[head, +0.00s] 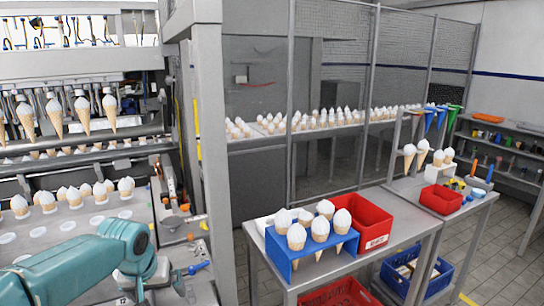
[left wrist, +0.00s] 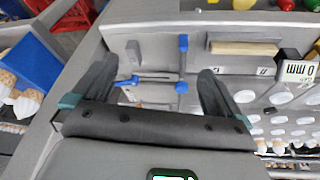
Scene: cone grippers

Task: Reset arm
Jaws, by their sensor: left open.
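My left arm (head: 75,262), teal, comes in from the lower left in the head view and bends down at the bottom edge beside the machine. My left gripper (left wrist: 155,82) shows in the left wrist view with its two dark fingers wide apart. Beyond the fingertips is a grey metal surface with a blue-handled fitting (left wrist: 182,62). Whether the fingers touch that surface is hard to tell. My right gripper is in neither view.
The machine's tray (head: 75,222) with rows of cones is close to my left arm. A blue rack (head: 283,262) with several cones and a red bin (head: 368,222) stand on the grey table (head: 412,228) at the right. Tiled floor lies beyond.

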